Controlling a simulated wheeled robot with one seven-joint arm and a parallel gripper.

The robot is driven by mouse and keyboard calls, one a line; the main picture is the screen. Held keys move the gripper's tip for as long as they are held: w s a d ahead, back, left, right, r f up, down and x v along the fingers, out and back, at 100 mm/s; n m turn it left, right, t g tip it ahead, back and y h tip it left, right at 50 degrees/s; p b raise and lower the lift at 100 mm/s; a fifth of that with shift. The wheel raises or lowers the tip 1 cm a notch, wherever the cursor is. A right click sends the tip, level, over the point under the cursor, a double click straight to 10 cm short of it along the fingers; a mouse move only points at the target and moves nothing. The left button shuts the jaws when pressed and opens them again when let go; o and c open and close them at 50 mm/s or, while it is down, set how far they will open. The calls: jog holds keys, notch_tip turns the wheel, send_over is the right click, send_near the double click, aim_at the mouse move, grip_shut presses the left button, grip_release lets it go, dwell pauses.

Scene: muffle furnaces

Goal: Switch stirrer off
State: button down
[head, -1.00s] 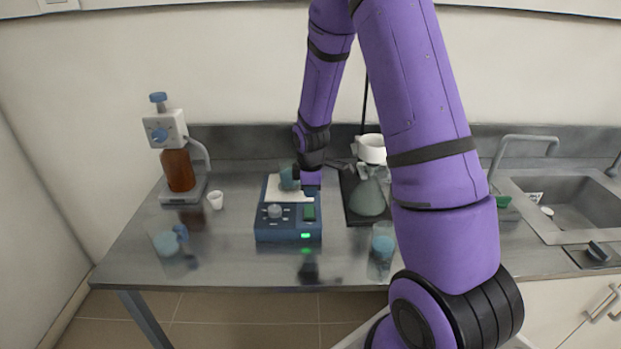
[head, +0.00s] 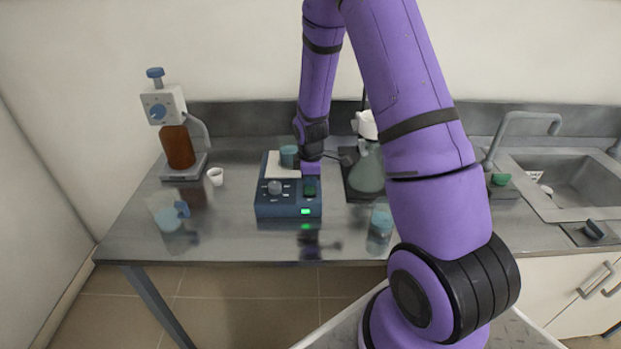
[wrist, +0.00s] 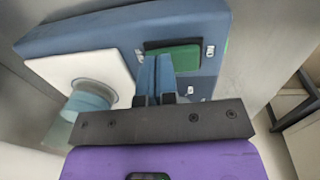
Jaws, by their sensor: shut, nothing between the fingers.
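The stirrer (head: 264,209) is a blue box on the bench with a white top plate (head: 281,171), a grey knob (head: 275,187) and a dark green rectangle (head: 310,190) on its sloped front. A small green light (head: 305,211) glows on its front edge. A beaker of blue liquid (head: 288,157) stands on the plate. My gripper (head: 310,180) is above the right side of the stirrer. In the wrist view my gripper (wrist: 157,70) is shut and empty, its blue fingertips at the edge of the green rectangle (wrist: 182,58). I cannot tell whether they touch it. The knob is not visible there.
A flask (head: 367,172) on a dark stand is close right of my gripper. A blue-filled beaker (head: 380,221) stands at the front right. A small white cup (head: 215,176), a brown bottle (head: 178,147) with a dispenser and another beaker (head: 168,218) are left. A sink (head: 580,182) is far right.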

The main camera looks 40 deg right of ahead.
aim_at(311, 193)
jog(key=shift+s, duration=0.1)
dwell(0.3)
jog(key=shift+s+a+r, duration=0.15)
jog(key=shift+s+a, duration=0.25)
jog(key=shift+s, duration=0.15)
jog(key=shift+w+r, duration=0.1)
jog(key=shift+r, duration=0.05)
notch_tip(311, 193, up, 14)
jog(key=s+a, duration=0.1)
jog(key=shift+s+f, duration=0.25)
jog(key=shift+s, duration=0.15)
dwell(0.5)
